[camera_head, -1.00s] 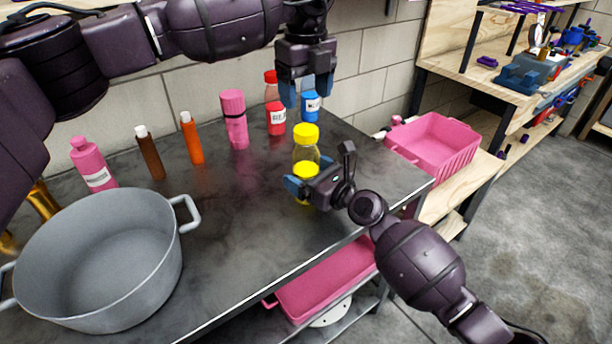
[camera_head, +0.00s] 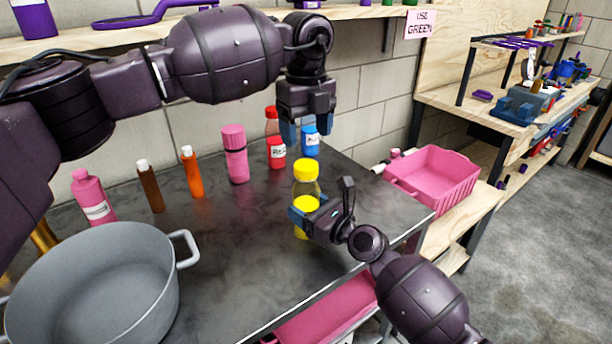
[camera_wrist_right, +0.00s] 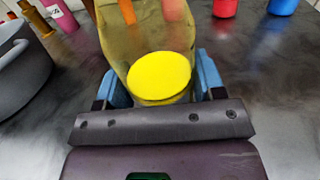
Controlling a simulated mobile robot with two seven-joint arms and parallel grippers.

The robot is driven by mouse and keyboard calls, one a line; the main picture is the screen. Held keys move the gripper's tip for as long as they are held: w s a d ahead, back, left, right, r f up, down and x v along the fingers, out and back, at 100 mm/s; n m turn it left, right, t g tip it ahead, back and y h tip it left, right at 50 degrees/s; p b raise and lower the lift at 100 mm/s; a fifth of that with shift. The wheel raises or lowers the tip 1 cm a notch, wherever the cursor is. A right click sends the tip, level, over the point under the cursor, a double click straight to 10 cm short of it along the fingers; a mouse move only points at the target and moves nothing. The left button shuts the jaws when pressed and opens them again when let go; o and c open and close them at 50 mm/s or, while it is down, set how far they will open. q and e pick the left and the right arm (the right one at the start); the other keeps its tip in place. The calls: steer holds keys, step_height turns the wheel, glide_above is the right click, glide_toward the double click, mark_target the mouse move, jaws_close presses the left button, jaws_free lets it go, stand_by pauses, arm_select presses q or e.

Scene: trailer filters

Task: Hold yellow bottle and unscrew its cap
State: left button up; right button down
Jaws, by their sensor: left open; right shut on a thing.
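The yellow bottle (camera_head: 306,188) is clear with a yellow cap (camera_head: 306,168) on top and a yellow label or contents lower down. It stands upright near the counter's right end. My right gripper (camera_head: 302,215) is shut on its lower body from the front right. In the right wrist view the bottle (camera_wrist_right: 150,40) sits between the blue fingers, with a round yellow patch (camera_wrist_right: 160,75) facing the camera. My left gripper (camera_head: 308,135) is open and empty, pointing down above and behind the cap, apart from it in the head view.
A red bottle (camera_head: 275,140), a blue bottle (camera_head: 310,142) and a pink bottle (camera_head: 235,155) stand behind. Orange (camera_head: 192,172), brown (camera_head: 150,187) and pink (camera_head: 92,197) bottles and a grey pot (camera_head: 90,290) are at left. A pink crate (camera_head: 440,178) is right of the counter.

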mark_target(306, 165)
arm_select(q)
steer(key=m, duration=0.7)
steer(key=shift+m, duration=0.3)
steer(key=m, duration=0.6)
steer(key=shift+m, duration=0.4)
steer(key=m, duration=0.6)
steer(key=shift+r+m, duration=0.1)
steer(key=shift+m, duration=0.3)
steer(key=m, duration=1.7)
steer(key=shift+r+m, duration=0.1)
steer(key=shift+m, duration=0.3)
steer(key=m, duration=0.5)
steer(key=shift+m, duration=0.3)
steer(key=m, duration=0.4)
steer(key=shift+m, duration=0.3)
steer(key=shift+f, duration=4.05)
steer(key=shift+c, duration=0.3)
